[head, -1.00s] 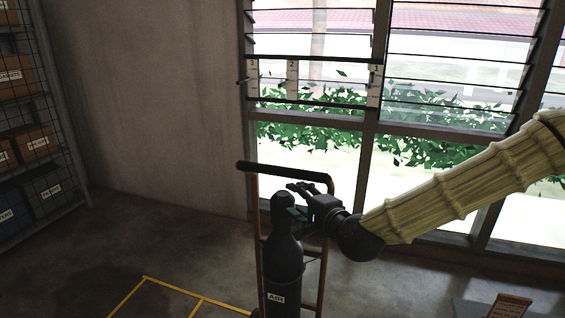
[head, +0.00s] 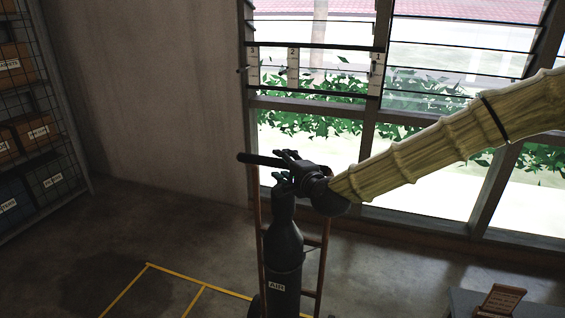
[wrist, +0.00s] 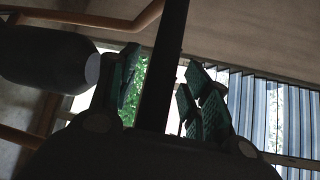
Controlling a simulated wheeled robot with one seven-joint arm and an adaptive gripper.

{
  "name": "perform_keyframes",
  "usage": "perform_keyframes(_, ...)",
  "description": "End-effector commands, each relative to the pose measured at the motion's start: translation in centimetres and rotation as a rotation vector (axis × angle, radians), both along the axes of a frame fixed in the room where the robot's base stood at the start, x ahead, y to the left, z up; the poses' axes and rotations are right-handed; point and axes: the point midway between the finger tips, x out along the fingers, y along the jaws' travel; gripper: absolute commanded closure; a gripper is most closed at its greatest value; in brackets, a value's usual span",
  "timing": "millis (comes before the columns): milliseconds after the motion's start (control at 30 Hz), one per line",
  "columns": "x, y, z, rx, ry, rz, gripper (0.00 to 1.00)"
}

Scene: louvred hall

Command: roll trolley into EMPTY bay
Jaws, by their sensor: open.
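The trolley (head: 259,225) is an upright brown-framed hand truck with a black handle bar (head: 262,160) across its top. It carries a dark cylinder (head: 284,245) labelled AIR. My gripper (head: 287,165) is at the handle bar, above the cylinder's top. In the wrist view the black bar (wrist: 165,70) runs between the open fingers (wrist: 160,90), with green pads on either side; I cannot tell whether they touch it. The cylinder (wrist: 45,58) also shows at the left there. Yellow floor lines (head: 175,272) mark bays at the lower left; their near part is cut off.
A wire shelf with labelled boxes (head: 40,130) stands at the left. Louvred windows (head: 320,90) with numbered tags fill the back right. A small table (head: 465,300) with a brown sign (head: 502,300) is at the lower right. Floor between shelf and trolley looks clear.

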Motion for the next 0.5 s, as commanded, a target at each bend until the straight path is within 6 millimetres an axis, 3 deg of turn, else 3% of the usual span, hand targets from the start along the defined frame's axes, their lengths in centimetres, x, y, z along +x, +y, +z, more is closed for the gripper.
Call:
perform_keyframes(433,0.74,0.42,-0.12,0.001,0.0,0.0,0.52)
perform_keyframes(500,0.74,0.41,-0.12,0.0,-0.001,0.0,0.65)
